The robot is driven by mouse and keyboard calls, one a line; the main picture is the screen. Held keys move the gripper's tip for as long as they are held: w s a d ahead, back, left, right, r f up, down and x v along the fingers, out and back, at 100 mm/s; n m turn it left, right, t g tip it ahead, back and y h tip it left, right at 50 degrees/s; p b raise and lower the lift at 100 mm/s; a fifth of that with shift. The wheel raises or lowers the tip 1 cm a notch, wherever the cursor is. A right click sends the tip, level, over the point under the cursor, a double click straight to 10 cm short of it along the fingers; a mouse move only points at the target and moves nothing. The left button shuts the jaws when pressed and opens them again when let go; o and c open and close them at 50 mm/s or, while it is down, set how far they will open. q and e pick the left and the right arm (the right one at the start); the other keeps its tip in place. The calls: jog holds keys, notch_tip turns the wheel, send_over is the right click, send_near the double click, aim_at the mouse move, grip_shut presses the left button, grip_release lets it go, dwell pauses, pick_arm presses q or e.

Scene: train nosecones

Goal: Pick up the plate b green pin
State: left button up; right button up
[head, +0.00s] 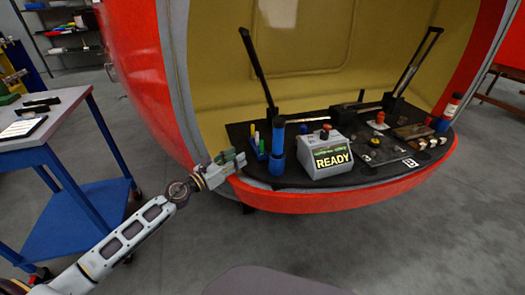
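My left gripper (233,163) is at the front left rim of the black deck inside the red nosecone. Dark green shows at its fingers; I cannot tell whether this is a held pin or part of the gripper. Just right of it, a blue holder (259,152) carries small upright pieces, with yellow, green and white showing. A plate with a white label (410,162) lies at the deck's right side, with small pale knobs beside it. I cannot make out which plate is B or clearly identify its green pin. My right gripper is not in view.
A blue cylinder (277,148) stands right of the holder. A grey box reading READY (327,158) has a red button on top. Two black upright bars (258,68) rise from the deck. A blue table (60,140) stands at left. The grey floor in front is clear.

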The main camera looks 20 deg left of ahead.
aim_at(261, 144)
pick_arm(q)
jog(key=shift+f+m+g, duration=0.25)
jog(key=shift+m+g, duration=0.05)
jog(key=shift+m, duration=0.3)
jog(key=shift+w+d, duration=0.1)
jog(key=shift+w, duration=0.1)
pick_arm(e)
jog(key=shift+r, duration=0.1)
pick_arm(q)
jog(key=shift+p+x, duration=0.35)
jog(key=shift+x, duration=2.85)
jog(key=shift+w+d+r, duration=0.1)
jog(key=shift+w+d, duration=0.2)
jog(key=shift+w, duration=0.15)
jog(key=shift+w+d, duration=0.2)
jog(key=shift+w, duration=0.1)
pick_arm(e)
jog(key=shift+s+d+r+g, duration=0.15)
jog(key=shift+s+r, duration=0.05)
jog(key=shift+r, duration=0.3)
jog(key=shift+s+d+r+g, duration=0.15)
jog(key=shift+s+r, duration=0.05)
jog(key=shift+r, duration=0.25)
pick_arm(q)
jog(key=shift+w, duration=0.15)
